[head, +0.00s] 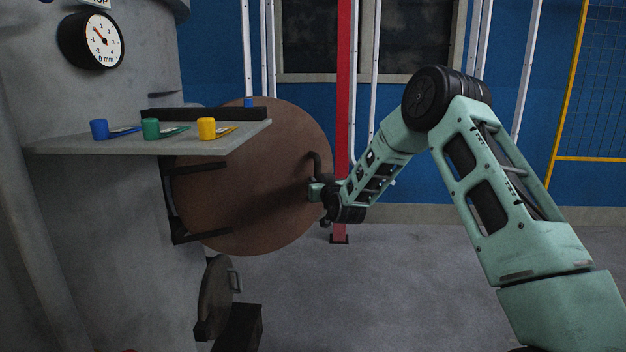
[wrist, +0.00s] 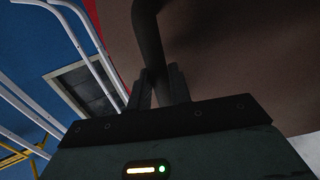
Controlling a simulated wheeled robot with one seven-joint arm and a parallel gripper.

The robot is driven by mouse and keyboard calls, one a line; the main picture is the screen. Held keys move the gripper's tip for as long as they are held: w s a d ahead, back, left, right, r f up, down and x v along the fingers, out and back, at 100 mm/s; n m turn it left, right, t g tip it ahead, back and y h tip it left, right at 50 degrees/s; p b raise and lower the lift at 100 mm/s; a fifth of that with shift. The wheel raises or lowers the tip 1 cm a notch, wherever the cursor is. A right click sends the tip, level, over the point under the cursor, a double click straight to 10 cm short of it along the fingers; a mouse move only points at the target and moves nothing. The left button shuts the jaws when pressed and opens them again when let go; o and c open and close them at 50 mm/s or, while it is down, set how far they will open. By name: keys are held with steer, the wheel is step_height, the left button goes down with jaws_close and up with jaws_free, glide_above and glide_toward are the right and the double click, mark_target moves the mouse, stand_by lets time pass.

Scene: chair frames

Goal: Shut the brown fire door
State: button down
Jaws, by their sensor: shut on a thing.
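The brown fire door (head: 250,180) is a large round disc, hinged by dark brackets to the grey boiler body (head: 90,230) on the left. It stands swung open, its broad face towards the head camera. A dark curved handle (head: 315,160) sits near its right edge. My gripper (head: 318,190) is at that handle. In the wrist view my gripper (wrist: 160,88) has its two fingers shut on the dark handle bar (wrist: 148,40), with the brown door (wrist: 230,50) behind it. The door opening is hidden behind the door and shelf.
A grey shelf (head: 160,146) juts out above the door's left part, carrying blue, green and yellow cups. A smaller round hatch (head: 214,298) hangs open below. A red post (head: 343,60) stands behind the door. Grey floor (head: 400,290) is clear on the right.

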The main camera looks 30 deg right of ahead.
steer(key=x, duration=0.4)
steer(key=shift+w+a+b, duration=0.25)
steer(key=shift+w+b, duration=0.15)
steer(key=shift+w, duration=0.05)
steer(key=c, duration=1.2)
jaws_free()
steer(key=shift+s+d, duration=0.1)
steer(key=b+v, duration=0.1)
steer(key=v, duration=1.6)
steer(key=shift+s, duration=0.2)
